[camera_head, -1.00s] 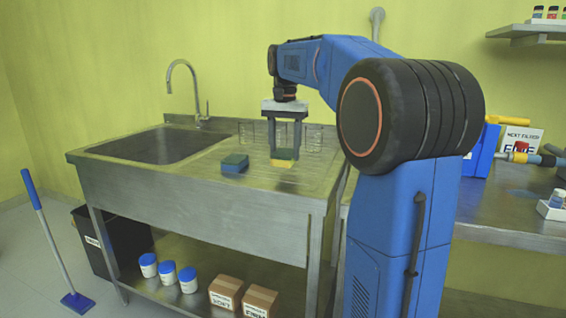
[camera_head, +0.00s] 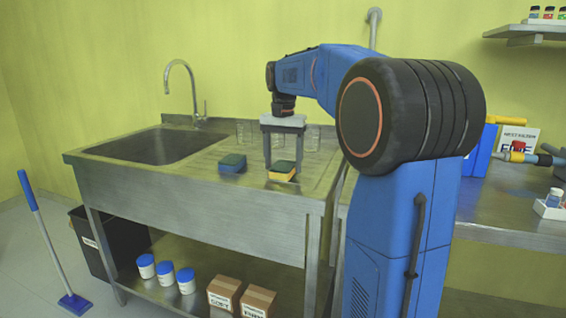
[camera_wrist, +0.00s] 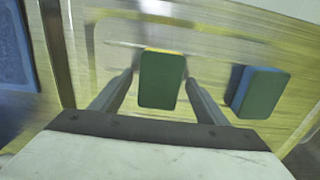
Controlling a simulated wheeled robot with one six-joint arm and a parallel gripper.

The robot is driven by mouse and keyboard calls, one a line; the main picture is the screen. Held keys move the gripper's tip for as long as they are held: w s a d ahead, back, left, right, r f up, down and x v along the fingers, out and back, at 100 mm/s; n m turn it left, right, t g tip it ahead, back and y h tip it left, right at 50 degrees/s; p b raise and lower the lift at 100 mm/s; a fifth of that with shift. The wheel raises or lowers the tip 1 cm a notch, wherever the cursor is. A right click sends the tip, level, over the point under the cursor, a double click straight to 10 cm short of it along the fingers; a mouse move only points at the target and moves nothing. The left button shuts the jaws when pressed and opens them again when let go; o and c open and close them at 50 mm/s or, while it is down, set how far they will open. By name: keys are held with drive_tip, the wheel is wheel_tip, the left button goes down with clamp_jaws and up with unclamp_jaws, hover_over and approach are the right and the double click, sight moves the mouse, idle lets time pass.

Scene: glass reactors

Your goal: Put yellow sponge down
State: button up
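The yellow sponge (camera_head: 282,173), yellow below with a dark green top, lies flat on the ribbed metal drainboard. In the wrist view its green face (camera_wrist: 161,82) shows with a thin yellow edge, between and just beyond my fingertips. My gripper (camera_head: 284,160) points down around the sponge. Its fingers are spread wider than the sponge, with a gap visible on the right side in the wrist view. A blue sponge with a green top (camera_head: 232,163) lies to the left on the drainboard; it also shows at the right of the wrist view (camera_wrist: 261,92).
Several glass beakers (camera_head: 312,138) stand behind my gripper on the drainboard. The sink basin (camera_head: 150,147) and faucet (camera_head: 188,90) are to the left.

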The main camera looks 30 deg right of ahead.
sight(283, 166)
wheel_tip(283, 166, up, 12)
drive_tip(key=shift+r, duration=0.15)
idle(0.5)
drive_tip(key=s+a+f+n+t, duration=0.1)
drive_tip(key=s+a+f+n, duration=0.2)
drive_tip(key=s+a+f, duration=0.4)
drive_tip(key=s+a+f+n+t, duration=0.15)
drive_tip(key=s+a+f, duration=0.3)
drive_tip(key=s, duration=0.45)
drive_tip(key=s+a+f+n+t, duration=0.1)
drive_tip(key=s+a+f+n, duration=0.1)
drive_tip(key=s+f, duration=0.5)
drive_tip(key=s+a+f+n+t, duration=0.1)
drive_tip(key=s+a+f+n, duration=0.1)
drive_tip(key=s+f+n, duration=0.2)
drive_tip(key=s+f, duration=0.3)
drive_tip(key=f, duration=0.4)
drive_tip(key=shift+f, duration=0.4)
